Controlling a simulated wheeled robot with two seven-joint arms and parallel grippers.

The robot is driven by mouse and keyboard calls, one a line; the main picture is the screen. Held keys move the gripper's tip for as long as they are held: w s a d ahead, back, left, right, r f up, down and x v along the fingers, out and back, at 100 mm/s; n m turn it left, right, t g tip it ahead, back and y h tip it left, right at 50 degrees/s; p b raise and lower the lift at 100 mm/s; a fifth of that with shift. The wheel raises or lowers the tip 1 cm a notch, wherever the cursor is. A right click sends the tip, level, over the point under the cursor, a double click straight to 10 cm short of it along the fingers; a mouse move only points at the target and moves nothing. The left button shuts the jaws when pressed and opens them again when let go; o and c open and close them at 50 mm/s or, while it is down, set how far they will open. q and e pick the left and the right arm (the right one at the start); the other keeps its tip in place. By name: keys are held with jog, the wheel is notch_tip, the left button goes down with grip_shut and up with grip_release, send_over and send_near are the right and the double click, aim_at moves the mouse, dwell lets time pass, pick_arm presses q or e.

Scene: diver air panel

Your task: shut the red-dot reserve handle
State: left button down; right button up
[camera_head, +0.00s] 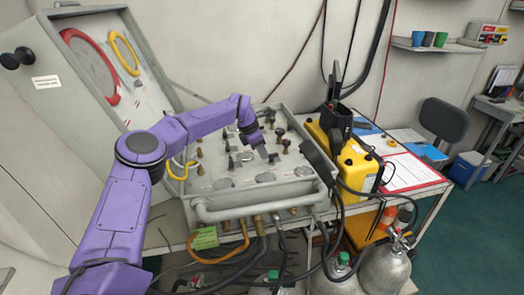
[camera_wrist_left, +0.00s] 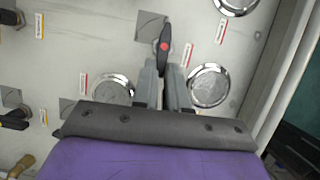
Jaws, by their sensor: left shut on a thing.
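The red-dot reserve handle (camera_wrist_left: 164,45) is a small dark lever with a red dot, on a square grey plate near the top middle of the left wrist view. It points roughly up and down in that view. My left gripper (camera_wrist_left: 163,68) is shut on it, with one finger on each side of its lower part. In the head view my purple left arm reaches over the grey air panel (camera_head: 222,171), and its gripper (camera_head: 263,152) points down at the panel's face. I cannot make out the handle there. My right gripper is not in view.
Round gauges (camera_wrist_left: 209,86) sit close on both sides of the fingers. Other dark handles (camera_wrist_left: 14,119) are at the left of the wrist view. A grey pipe rail (camera_head: 255,207) runs along the panel's front. A yellow case (camera_head: 357,168) stands to the right.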

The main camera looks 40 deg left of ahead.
pick_arm(q)
jog(key=shift+s+d+f, duration=0.1)
jog(key=shift+f, duration=0.2)
jog(key=c, duration=1.4)
grip_release()
jog(key=shift+o, duration=1.3)
jog(key=shift+w, duration=0.3)
jog(key=shift+s+r, duration=0.1)
jog(key=b+v, duration=0.2)
jog(key=v, duration=0.8)
jog(key=shift+r+b, duration=0.15)
jog(key=shift+b, duration=0.25)
